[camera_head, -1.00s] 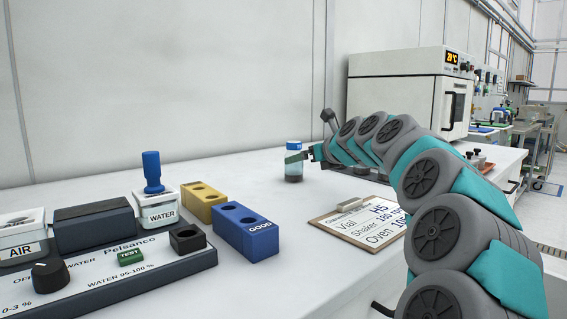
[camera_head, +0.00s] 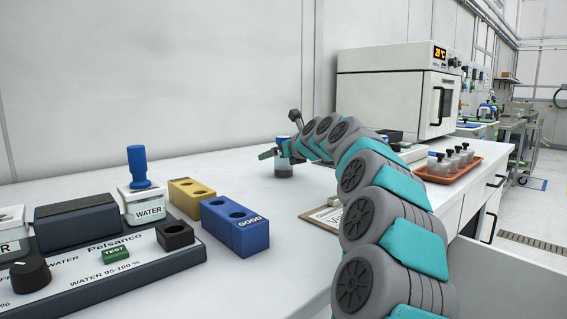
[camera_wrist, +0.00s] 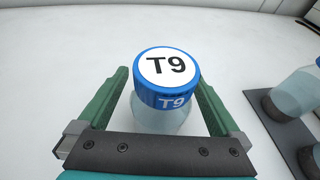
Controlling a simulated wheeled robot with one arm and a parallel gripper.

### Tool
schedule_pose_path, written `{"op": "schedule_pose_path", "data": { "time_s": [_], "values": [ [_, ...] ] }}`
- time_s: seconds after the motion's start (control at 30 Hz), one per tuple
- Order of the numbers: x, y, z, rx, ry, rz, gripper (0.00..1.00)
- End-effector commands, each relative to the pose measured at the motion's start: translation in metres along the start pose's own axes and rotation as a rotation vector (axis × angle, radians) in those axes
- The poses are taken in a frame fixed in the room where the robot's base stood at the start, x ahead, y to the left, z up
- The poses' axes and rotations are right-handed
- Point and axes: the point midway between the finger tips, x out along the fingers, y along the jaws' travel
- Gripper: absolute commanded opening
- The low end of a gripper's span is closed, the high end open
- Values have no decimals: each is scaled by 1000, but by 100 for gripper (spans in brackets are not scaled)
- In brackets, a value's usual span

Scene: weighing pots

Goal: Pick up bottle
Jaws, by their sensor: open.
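The bottle (camera_wrist: 165,82) has a blue cap with a white top marked T9 and a clear body. In the wrist view it stands upright on the white bench between the two green fingers of my gripper (camera_wrist: 160,95). The fingers are open, with a gap showing on each side of the bottle. In the head view the bottle (camera_head: 284,168) is small, at the far end of my arm, with its upper part largely hidden by my gripper (camera_head: 277,151).
In the wrist view, other clear vessels (camera_wrist: 295,92) stand in a dark holder (camera_wrist: 284,128) at right. In the head view, a blue block (camera_head: 236,232), a yellow block (camera_head: 190,197) and a tester panel (camera_head: 125,262) are at left. An orange tray (camera_head: 465,170) holds several vials at right.

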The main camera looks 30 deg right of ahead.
Motion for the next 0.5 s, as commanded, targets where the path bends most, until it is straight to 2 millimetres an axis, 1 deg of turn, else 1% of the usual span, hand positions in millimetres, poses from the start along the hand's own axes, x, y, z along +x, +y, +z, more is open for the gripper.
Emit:
{"op": "schedule_pose_path", "data": {
  "time_s": [0.17, 0.5],
  "values": [
    [0, 0, 0, 0, -1, 0, 100],
    [0, 0, 0, 0, 0, -1, 63]
  ]
}}
